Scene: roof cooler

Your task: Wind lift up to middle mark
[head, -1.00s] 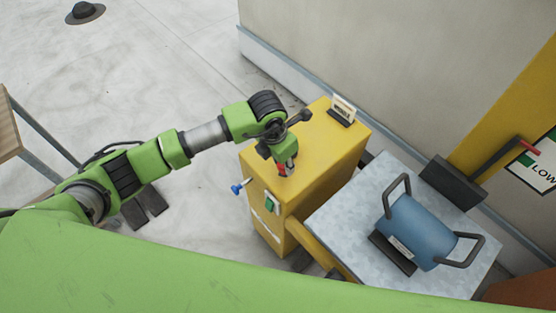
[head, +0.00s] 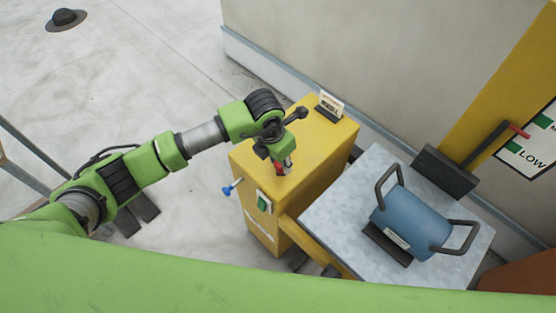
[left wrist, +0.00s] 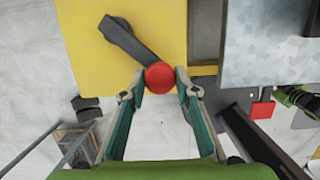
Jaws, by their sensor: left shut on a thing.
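My left gripper (head: 281,168) reaches down over the top of a yellow cabinet (head: 318,140). In the left wrist view its fingers (left wrist: 160,85) are shut on the red knob (left wrist: 160,77) at the end of a dark crank arm (left wrist: 128,40). The lift platform (head: 350,170), a grey metal plate beside the cabinet, carries a blue canister (head: 410,220) with two dark handles. A red-tipped pointer (head: 519,131) stands before a white scale board (head: 535,152) with green marks and the word LOW. The board is cut off at the right edge; I cannot tell the pointer's exact level.
A blue-tipped pin (head: 227,190) and a green switch (head: 264,203) stick out from the cabinet's side. A small sign (head: 331,104) stands on its top. A wall (head: 340,60) rises behind. Open floor (head: 150,70) lies at the left, with a dark round vent (head: 66,19).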

